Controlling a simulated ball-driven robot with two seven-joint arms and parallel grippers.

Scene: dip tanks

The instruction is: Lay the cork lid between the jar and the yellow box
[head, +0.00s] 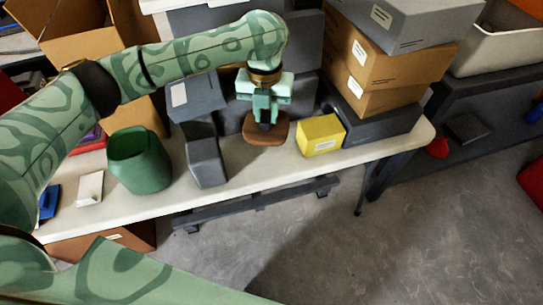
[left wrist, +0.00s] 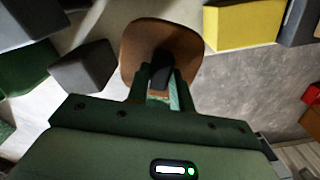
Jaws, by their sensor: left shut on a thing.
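The cork lid (head: 252,134) is a brown rounded slab with a dark knob. My left gripper (head: 265,113) is shut on that knob from above, and the lid is roughly level at the white table. I cannot tell whether it touches the tabletop. The left wrist view also shows the lid (left wrist: 148,38) beyond my fingers (left wrist: 161,84). The green jar (head: 138,162) stands open on the table to the left. The yellow box (head: 320,135) sits just right of the lid, apart from it. My right gripper is not in view.
A dark grey box (head: 206,160) stands between the jar and the lid. Stacked cartons (head: 375,62) and grey boxes rise behind the yellow box. A small white box (head: 90,188) lies left of the jar. The table's front strip (head: 250,168) is clear.

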